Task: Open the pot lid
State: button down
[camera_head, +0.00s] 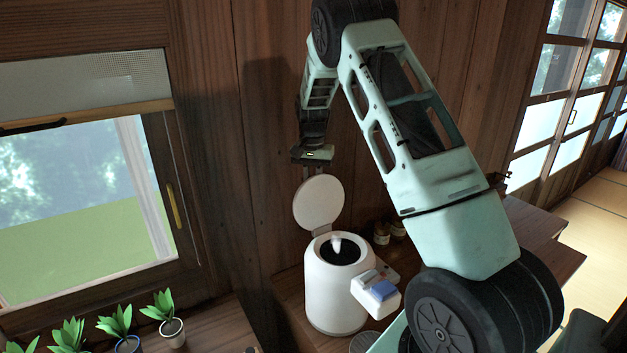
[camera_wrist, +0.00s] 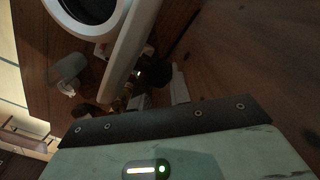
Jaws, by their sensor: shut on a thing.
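The white pot (camera_head: 335,295) stands on a wooden counter in the head view, its dark opening facing up with a wisp of steam above it. Its round white lid (camera_head: 319,203) stands raised, nearly upright, at the back of the opening. My gripper (camera_head: 314,170) is at the lid's upper edge and is shut on it; the fingertips are small and dark there. In the wrist view the lid (camera_wrist: 128,55) shows nearly edge-on beside my gripper (camera_wrist: 160,92), with the pot (camera_wrist: 70,22) at the upper left. The exact contact is in shadow.
Small jars (camera_head: 381,233) stand behind the pot on the right. A panel with a blue part (camera_head: 383,290) juts from the pot's side. A wooden wall is close behind. Potted plants (camera_head: 171,325) line the sill at the lower left. A window (camera_head: 80,210) is on the left.

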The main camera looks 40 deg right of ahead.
jog(key=shift+w+a+r, duration=0.1)
jog(key=shift+w+a, duration=0.5)
jog(key=shift+w, duration=0.15)
jog(key=c, duration=1.7)
grip_release()
jog(key=o, duration=0.5)
jog(key=shift+w+a, duration=0.1)
jog(key=shift+w, duration=0.15)
jog(key=shift+s, duration=0.15)
jog(key=r+b, duration=0.1)
jog(key=r, duration=0.4)
jog(key=r+b, duration=0.1)
jog(key=r, duration=0.5)
jog(key=r+b, duration=0.2)
jog(key=r, duration=0.4)
jog(key=shift+s+d+r, duration=0.1)
jog(key=shift+d+r, duration=0.05)
jog(key=shift+d, duration=0.1)
